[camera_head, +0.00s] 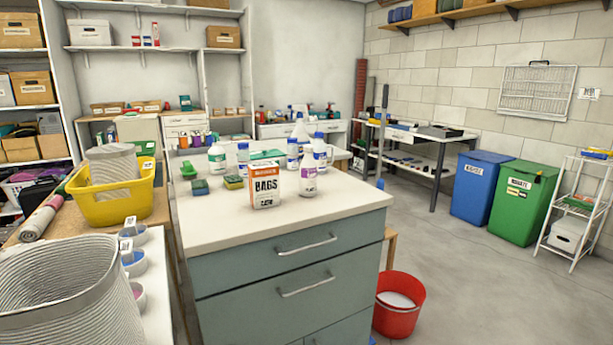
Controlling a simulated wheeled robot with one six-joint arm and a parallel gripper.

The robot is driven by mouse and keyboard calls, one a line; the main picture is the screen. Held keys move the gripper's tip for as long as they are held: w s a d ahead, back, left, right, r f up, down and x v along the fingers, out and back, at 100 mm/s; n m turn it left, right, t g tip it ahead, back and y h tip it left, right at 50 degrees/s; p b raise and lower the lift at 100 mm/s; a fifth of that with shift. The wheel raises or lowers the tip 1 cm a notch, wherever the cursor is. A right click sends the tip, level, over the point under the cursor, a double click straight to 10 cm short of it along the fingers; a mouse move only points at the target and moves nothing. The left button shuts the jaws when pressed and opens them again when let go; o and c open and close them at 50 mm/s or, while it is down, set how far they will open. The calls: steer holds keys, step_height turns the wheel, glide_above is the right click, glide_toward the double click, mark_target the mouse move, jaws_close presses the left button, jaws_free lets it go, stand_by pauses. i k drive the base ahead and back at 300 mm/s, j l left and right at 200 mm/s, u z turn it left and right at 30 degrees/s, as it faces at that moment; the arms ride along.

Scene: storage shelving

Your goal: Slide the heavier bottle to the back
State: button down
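Several white bottles stand upright on the pale top of a grey-green drawer cabinet (215,231) in the middle. A bottle with a purple label (308,178) is nearest the front. A bottle with a green label (217,155) is at the left. Blue-capped bottles stand behind, one at the left (242,159), one in the middle (292,153) and one at the right (320,151). A larger white bottle (300,127) is behind these. Which bottle is heavier cannot be told by sight. My gripper is not in view.
A box marked BAGS (265,185) and sponges (200,187) share the cabinet top; its front strip is clear. A yellow basket (112,207) stands left. A red bucket (398,318) is on the floor at right, before blue (476,187) and green (523,203) bins.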

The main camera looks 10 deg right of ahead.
mark_target(308, 167)
steer(key=i+l+u, duration=0.1)
steer(key=i+l, duration=0.2)
steer(key=i+l+u, duration=0.15)
steer(key=i+l, duration=0.15)
steer(key=i+l+u, duration=0.1)
steer(key=i+l, duration=0.2)
steer(key=l, duration=0.15)
steer(key=i+l+u, duration=0.1)
steer(key=i+l, duration=0.15)
steer(key=l, duration=0.15)
steer(key=i+l+u, duration=0.1)
steer(key=i+l, duration=0.2)
steer(key=i+l+u, duration=0.15)
steer(key=l, duration=0.4)
steer(key=i, duration=0.05)
